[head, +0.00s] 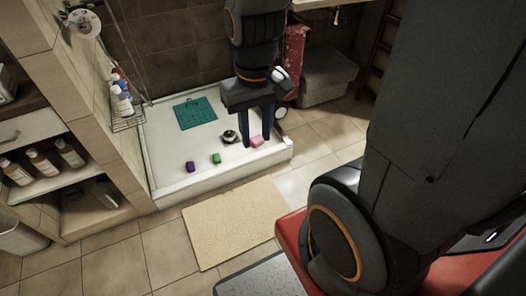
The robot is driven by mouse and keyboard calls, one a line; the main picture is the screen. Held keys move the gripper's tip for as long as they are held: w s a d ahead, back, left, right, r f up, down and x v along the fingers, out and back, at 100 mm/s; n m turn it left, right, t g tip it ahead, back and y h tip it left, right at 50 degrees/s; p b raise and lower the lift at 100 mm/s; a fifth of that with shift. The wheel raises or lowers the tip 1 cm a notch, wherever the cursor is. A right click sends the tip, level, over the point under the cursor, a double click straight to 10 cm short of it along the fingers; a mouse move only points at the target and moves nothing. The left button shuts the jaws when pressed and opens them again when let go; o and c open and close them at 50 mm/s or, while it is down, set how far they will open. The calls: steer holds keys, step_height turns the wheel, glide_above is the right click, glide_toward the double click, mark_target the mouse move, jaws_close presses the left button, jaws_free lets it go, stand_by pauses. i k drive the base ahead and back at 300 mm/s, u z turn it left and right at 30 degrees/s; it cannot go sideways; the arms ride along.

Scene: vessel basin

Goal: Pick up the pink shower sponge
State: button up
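The pink shower sponge (258,141) lies on the floor of the white shower tray (170,180), near its front right corner. My gripper (256,143) points down with its two dark fingers apart.
A purple sponge (190,166), a green sponge (216,158) and a round dark-and-silver drain piece (230,136) sit left of my gripper. A teal mat (196,113) lies farther back. A beige rug (230,222) lies before the tray. A wire shelf with bottles (122,100) stands left.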

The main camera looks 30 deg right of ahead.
mark_target(256, 140)
steer(key=k, duration=0.85)
steer(key=z, duration=0.7)
steer(key=i, duration=0.6)
steer(key=z, duration=0.7)
steer(key=i, duration=0.75)
steer(key=u, duration=0.7)
steer(key=i, duration=0.65)
steer(key=u, duration=0.7)
